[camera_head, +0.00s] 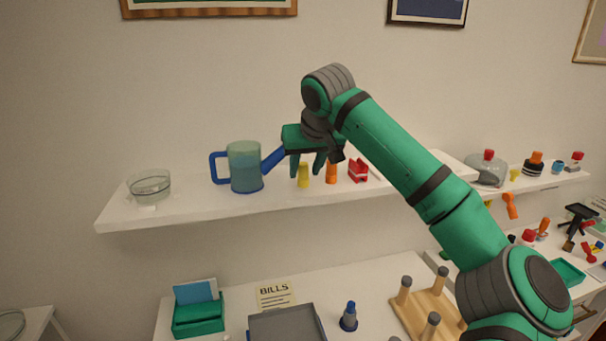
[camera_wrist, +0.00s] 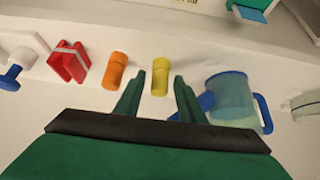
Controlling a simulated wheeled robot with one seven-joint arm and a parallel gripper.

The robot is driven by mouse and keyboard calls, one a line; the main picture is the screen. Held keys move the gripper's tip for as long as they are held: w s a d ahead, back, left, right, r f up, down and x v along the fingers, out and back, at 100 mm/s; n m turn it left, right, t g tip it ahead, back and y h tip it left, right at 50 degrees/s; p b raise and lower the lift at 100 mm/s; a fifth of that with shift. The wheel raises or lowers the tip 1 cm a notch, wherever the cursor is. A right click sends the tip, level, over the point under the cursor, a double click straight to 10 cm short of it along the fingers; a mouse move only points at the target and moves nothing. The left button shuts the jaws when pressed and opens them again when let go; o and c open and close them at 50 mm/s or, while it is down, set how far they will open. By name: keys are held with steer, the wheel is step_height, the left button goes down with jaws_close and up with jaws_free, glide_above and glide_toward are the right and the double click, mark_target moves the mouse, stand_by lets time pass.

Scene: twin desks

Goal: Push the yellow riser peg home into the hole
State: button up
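The yellow riser peg (camera_head: 303,176) stands upright on the white wall shelf, between the blue-handled jug and an orange peg. It also shows in the wrist view (camera_wrist: 160,77), a short cylinder with a thicker part at one end. My gripper (camera_head: 307,167) is at the shelf with its fingers pointing down. In the wrist view its two green fingers (camera_wrist: 159,82) are apart, and the yellow peg appears in the gap between their tips. The fingers do not appear closed on it. The hole is not visible; I cannot tell how deep the peg sits.
Close by stand the orange peg (camera_head: 331,173), a red bracket (camera_head: 358,171) and the jug (camera_head: 245,167), whose blue spout reaches towards my gripper. A glass bowl (camera_head: 149,184) is at the shelf's left. The desk below holds a wooden peg stand (camera_head: 436,303) and a grey tray (camera_head: 287,326).

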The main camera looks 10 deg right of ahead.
jaws_close()
steer(key=shift+r, duration=0.2)
steer(key=shift+r, duration=2.2)
steer(key=shift+r, duration=0.1)
